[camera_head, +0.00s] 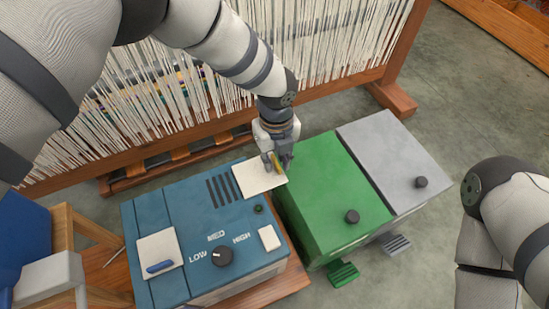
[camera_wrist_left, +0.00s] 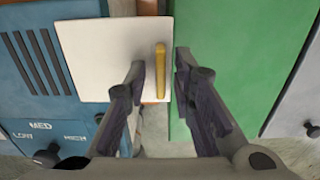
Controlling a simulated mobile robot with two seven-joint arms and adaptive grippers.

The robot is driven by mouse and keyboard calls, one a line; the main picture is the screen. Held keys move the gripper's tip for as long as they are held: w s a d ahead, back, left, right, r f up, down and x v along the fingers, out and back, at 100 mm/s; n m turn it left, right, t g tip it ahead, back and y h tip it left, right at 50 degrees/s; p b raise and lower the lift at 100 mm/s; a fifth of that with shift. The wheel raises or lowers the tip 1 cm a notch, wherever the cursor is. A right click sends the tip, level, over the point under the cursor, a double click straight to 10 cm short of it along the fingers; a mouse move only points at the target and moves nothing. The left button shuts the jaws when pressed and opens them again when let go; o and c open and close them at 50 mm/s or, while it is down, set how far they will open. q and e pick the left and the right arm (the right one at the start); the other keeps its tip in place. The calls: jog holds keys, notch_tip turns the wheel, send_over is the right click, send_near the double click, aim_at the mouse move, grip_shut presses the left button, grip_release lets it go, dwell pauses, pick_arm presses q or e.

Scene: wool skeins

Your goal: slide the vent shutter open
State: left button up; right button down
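The vent shutter is a white plate (camera_head: 256,181) on top of the blue box (camera_head: 190,215). It sits right of the dark vent slots (camera_head: 221,190) and reaches the box's right edge by the green box. Its yellow upright handle (camera_head: 276,164) also shows in the left wrist view (camera_wrist_left: 160,70). My left gripper (camera_head: 279,158) is above the plate's right end, its fingers spread with one on either side of the handle. In the left wrist view, gaps show between the handle and both fingers. My right arm is at the right, its gripper out of view.
The blue box has a dial (camera_head: 222,256), a white switch (camera_head: 269,238) and a white panel with a blue handle (camera_head: 159,254). A green box (camera_head: 330,190) and a grey box (camera_head: 395,160) stand to the right. A wooden loom with hanging white threads (camera_head: 190,100) stands behind.

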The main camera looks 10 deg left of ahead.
pick_arm(q)
notch_tip(320, 180, up, 12)
dwell(0.6)
